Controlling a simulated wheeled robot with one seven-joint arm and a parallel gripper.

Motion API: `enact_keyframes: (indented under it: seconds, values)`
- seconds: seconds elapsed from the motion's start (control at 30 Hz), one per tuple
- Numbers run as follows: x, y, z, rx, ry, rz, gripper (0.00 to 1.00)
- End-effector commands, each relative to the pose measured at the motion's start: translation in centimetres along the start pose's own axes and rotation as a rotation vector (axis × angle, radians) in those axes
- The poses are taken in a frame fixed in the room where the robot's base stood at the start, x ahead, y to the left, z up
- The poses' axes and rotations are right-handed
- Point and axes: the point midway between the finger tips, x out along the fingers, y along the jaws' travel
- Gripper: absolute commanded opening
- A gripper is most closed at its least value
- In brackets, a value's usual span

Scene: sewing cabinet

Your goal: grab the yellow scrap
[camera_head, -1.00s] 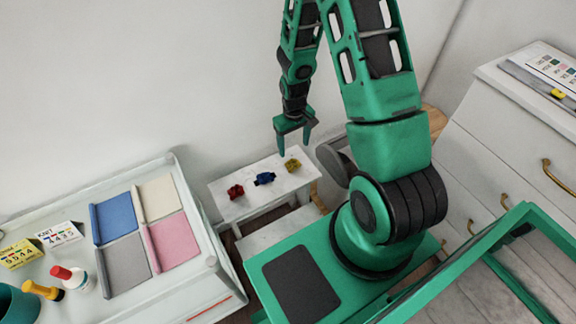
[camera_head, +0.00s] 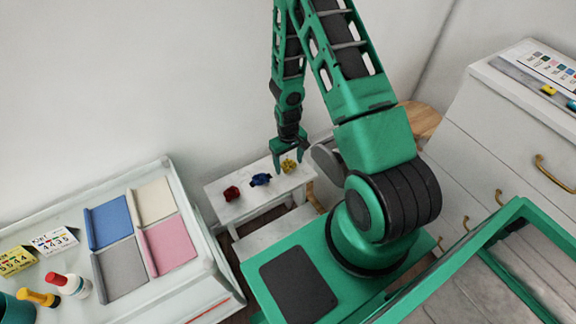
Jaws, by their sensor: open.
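The yellow scrap (camera_head: 288,165) is a small crumpled piece near the right end of a small white stand (camera_head: 240,212). A blue scrap (camera_head: 261,179) lies to its left, and a red scrap (camera_head: 232,193) lies further left. My gripper (camera_head: 289,171) points down at the yellow scrap with its fingers apart. One finger shows on each side of the scrap in this view. I cannot tell whether the fingers touch it or how far above the top they are.
A white table (camera_head: 180,285) at the left holds blue, cream, grey and pink fabric pieces, cards and bottles. A white drawer cabinet (camera_head: 490,130) with brass handles stands at the right. A plain wall (camera_head: 120,80) rises behind the stand.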

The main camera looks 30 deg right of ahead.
Motion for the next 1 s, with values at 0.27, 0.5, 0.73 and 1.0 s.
enact_keyframes:
  seconds: [0.27, 0.5, 0.73, 1.0]
  values:
    - [0.23, 0.01, -0.03, 0.0, 0.001, 0.0, 0.68]
    - [0.22, 0.01, -0.03, 0.0, 0.001, 0.0, 0.24]
    - [0.21, 0.01, -0.03, 0.0, 0.001, 0.0, 0.22]
    - [-0.01, 0.01, -0.05, 0.0, 0.001, 0.0, 0.22]
